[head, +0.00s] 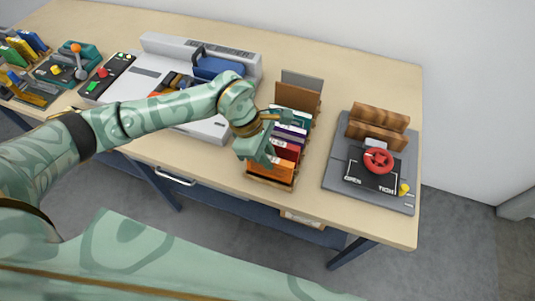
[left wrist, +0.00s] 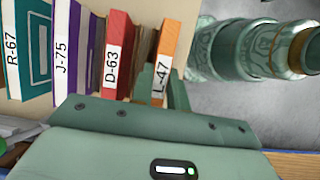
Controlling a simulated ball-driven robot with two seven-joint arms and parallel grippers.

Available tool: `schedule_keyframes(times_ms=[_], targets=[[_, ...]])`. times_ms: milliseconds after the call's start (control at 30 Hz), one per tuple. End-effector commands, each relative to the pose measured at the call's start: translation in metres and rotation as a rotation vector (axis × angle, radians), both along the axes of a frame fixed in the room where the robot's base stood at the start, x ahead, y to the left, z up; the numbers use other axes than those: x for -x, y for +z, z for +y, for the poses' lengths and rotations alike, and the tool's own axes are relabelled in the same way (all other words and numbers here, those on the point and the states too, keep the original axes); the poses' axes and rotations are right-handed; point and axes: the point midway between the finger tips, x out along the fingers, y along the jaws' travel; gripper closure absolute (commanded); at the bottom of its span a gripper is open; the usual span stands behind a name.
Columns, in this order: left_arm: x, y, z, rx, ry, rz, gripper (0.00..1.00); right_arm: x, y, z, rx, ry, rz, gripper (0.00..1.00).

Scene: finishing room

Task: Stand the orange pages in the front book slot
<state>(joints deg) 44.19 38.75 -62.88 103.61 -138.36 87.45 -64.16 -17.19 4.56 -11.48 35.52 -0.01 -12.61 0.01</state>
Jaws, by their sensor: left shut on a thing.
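The orange pages (head: 270,168) carry a white L-47 label and stand at the front end of a wooden book rack (head: 268,182). They also show in the left wrist view (left wrist: 170,42), beside the red D-63 book (left wrist: 117,45) with a gap between. My left gripper (head: 262,158) reaches down over the front of the rack and is shut on the orange pages. In the left wrist view its fingers (left wrist: 163,88) lie on either side of them. Their lower edge is hidden, so I cannot tell whether they rest on the rack floor. My right gripper is not in view.
Purple J-75 (left wrist: 67,50) and teal R-67 (left wrist: 28,50) books fill the rack behind. A grey press with a red handwheel (head: 378,160) stands right of the rack. A large grey machine (head: 160,75) stands to the left. The table's front edge is close to the rack.

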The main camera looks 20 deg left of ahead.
Motion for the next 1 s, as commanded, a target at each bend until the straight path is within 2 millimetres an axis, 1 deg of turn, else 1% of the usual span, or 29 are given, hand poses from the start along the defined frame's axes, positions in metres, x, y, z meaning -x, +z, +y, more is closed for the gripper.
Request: schedule_keyframes(times_ms=[500,533,567,867,1000], targets=[[0.0,-0.01,0.0,0.0,0.0,0.0,1.0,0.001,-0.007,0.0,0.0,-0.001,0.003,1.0],[0.0,-0.01,0.0,0.0,0.0,0.0,0.81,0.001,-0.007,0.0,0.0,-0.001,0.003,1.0],[0.0,-0.01,0.0,0.0,0.0,-0.001,0.75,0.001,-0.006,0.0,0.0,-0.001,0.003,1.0],[0.0,-0.008,0.001,0.0,0.0,0.0,0.75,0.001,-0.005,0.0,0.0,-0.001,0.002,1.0],[0.0,0.003,0.005,-0.001,0.0,-0.001,0.75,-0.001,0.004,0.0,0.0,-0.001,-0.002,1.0]])
